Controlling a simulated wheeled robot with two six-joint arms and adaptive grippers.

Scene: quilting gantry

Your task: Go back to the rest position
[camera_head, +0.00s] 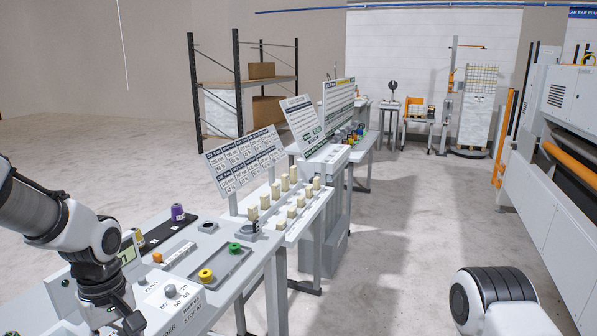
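My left arm comes in from the left, and its dark gripper (112,308) points down over the near left end of the grey workbench (215,305). Its fingertips are at or past the bottom edge, so I cannot see whether it is open or holds anything. Of my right arm only a white and black part shows at the lower right, over the floor. My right gripper is out of view.
On the bench stand a purple spool (177,212), a tray (232,262) with yellow (205,275) and green (234,247) spools, and a control panel (170,292). Label boards (245,160) and cream blocks (284,182) follow behind. A large white machine (565,200) stands right; the aisle floor (415,220) is clear.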

